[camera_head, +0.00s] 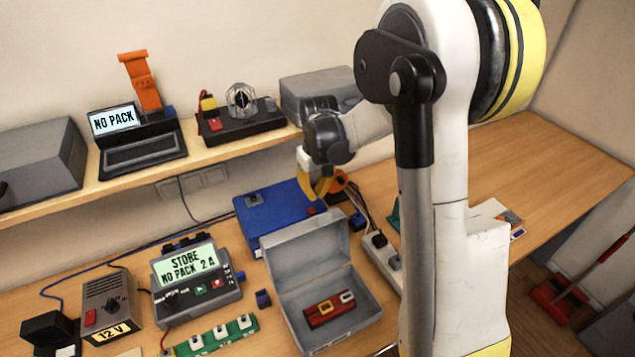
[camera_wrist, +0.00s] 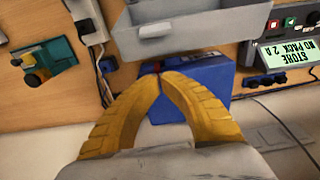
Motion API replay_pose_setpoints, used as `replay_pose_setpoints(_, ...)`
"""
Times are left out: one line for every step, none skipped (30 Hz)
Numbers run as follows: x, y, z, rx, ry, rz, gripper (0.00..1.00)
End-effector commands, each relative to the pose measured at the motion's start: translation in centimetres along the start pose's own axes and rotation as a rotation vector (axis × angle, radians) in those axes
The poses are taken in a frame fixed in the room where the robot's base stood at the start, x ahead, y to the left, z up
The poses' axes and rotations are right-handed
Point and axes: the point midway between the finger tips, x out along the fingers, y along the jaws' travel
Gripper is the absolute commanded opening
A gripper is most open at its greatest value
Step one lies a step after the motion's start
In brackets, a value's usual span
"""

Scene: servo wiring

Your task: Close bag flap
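The grey bag (camera_head: 371,309) looks like a rigid open case on the bench. Its flap (camera_head: 303,251) stands raised at the back, leaning away from the opening. A red pack (camera_head: 330,310) lies inside. My gripper (camera_head: 321,194) is behind and above the flap, over the blue box, apart from the flap in the head view. In the wrist view its yellow fingers (camera_wrist: 161,76) meet or nearly meet at the tips, with nothing seen held. The grey flap (camera_wrist: 215,36) shows just beyond them, with a pale tab on it.
The blue box (camera_head: 262,222) sits behind the bag. A charger reading "STORE NO PACK 2 A" (camera_head: 195,277) is left of it. A power strip (camera_head: 381,255) with cables is to the right. A shelf (camera_head: 108,184) runs above. The bench at far right is mostly clear.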

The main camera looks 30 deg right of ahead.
Motion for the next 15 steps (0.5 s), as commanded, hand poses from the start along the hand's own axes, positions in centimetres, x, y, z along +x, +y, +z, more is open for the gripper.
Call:
replay_pose_setpoints(1.2,0.0,0.0,0.0,0.0,0.0,0.0)
replay_pose_setpoints(1.9,0.0,0.0,0.0,0.0,0.0,0.0)
replay_pose_setpoints(2.7,0.0,0.0,0.0,0.0,0.0,0.0)
replay_pose_setpoints(3.3,0.0,0.0,0.0,0.0,0.0,0.0)
replay_pose_setpoints(3.9,0.0,0.0,0.0,0.0,0.0,0.0)
replay_pose_setpoints(3.8,0.0,0.5,0.001,0.001,0.0,0.0)
replay_pose_setpoints(3.4,0.0,1.1,0.001,0.0,0.0,0.0)
replay_pose_setpoints(3.2,0.0,1.6,0.001,0.0,0.0,0.0)
replay_pose_setpoints(3.0,0.0,2.1,0.001,0.0,0.0,0.0)
replay_pose_setpoints(2.9,0.0,2.4,0.001,0.0,0.0,0.0)
replay_pose_setpoints(2.8,0.0,2.7,0.001,0.0,0.0,0.0)
replay_pose_setpoints(2.6,0.0,3.0,0.001,0.0,0.0,0.0)
replay_pose_setpoints(2.6,0.0,3.2,0.001,0.0,0.0,0.0)
replay_pose_setpoints(2.5,0.0,3.4,0.001,0.0,0.0,0.0)
replay_pose_setpoints(2.5,0.0,3.6,0.001,0.001,0.0,0.0)
